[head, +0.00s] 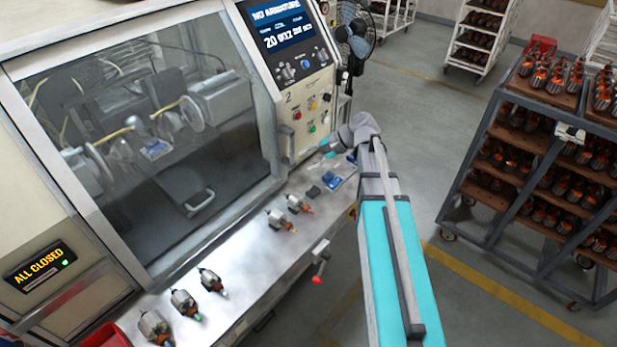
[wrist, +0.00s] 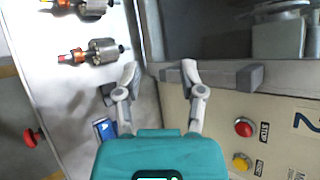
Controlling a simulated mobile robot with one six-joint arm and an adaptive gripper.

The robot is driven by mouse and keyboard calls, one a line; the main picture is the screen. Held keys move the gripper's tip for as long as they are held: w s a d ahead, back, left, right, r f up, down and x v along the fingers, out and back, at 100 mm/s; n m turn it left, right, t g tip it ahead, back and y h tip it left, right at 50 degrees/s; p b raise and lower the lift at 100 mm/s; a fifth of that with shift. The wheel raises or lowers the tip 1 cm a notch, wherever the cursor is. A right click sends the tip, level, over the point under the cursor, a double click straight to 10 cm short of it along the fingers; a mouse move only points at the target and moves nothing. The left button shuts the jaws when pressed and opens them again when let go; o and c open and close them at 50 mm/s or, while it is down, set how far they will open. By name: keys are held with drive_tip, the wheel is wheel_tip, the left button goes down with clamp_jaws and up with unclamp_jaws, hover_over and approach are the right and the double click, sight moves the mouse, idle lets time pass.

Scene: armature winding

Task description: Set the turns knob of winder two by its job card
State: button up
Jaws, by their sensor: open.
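Winder two (head: 150,170) stands at the left in the head view, with a "2" on its control panel (head: 300,125). Its screen (head: 278,25) reads "NO ARMATURE" above a line of small, hard-to-read text. No job card can be made out. My gripper (wrist: 160,70) is open and empty in the wrist view, above the shelf and beside the lower panel. The knobs are outside the wrist view.
A red button (wrist: 244,127) and a yellow button (wrist: 241,162) show on the panel in the wrist view. Several armatures (head: 183,303) lie along the steel shelf (head: 240,262). A loaded rack (head: 540,140) stands at the right. The aisle floor between is clear.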

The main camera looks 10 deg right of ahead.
drive_tip(key=shift+n+h, duration=0.5)
drive_tip(key=shift+s+a+f+b, duration=0.2)
drive_tip(key=shift+s+a+f, duration=0.05)
drive_tip(key=shift+s+f, duration=0.45)
drive_tip(key=shift+s+a+f+b, duration=0.2)
drive_tip(key=shift+s+a+f, duration=0.05)
drive_tip(key=shift+s+f, duration=0.45)
drive_tip(key=shift+s, duration=0.1)
